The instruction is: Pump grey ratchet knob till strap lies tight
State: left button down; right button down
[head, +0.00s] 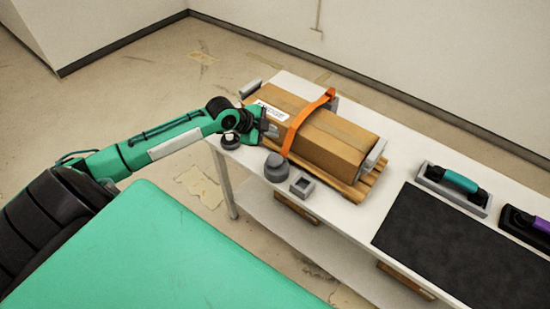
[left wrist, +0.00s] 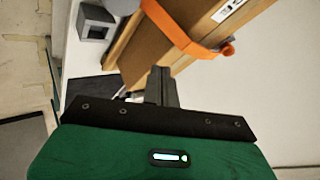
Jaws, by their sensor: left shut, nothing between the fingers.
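A brown cardboard box (head: 335,140) lies on a wooden pallet (head: 352,189) on the white table. An orange strap (head: 306,118) crosses over the box; its far end stands up off the box's top edge. The strap also shows in the left wrist view (left wrist: 175,35). The grey ratchet knob (head: 276,170) stands on the table at the strap's near end; a grey part at the top edge of the left wrist view may be it. My left gripper (head: 270,127) is shut and empty, beside the box's near left end, behind the knob. My right gripper is not in view.
A small grey square block (head: 302,184) sits right of the knob. A dark mat (head: 440,245), a teal-handled tool in a grey tray (head: 455,186) and a purple-marked device (head: 530,226) lie at right. A green surface (head: 160,255) fills the lower left.

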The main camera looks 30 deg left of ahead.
pick_arm(q)
jog(key=b, duration=0.6)
send_over(280, 156)
jog(key=s+a, duration=0.2)
jog(key=s, duration=0.1)
jog(key=f, duration=0.7)
jog(key=shift+w+d, duration=0.1)
jog(key=shift+d, duration=0.15)
jog(key=shift+f, duration=0.9)
jog(key=shift+f, duration=0.1)
jog(key=shift+f, duration=0.25)
jog(key=shift+f+b, duration=0.15)
jog(key=shift+b, duration=0.2)
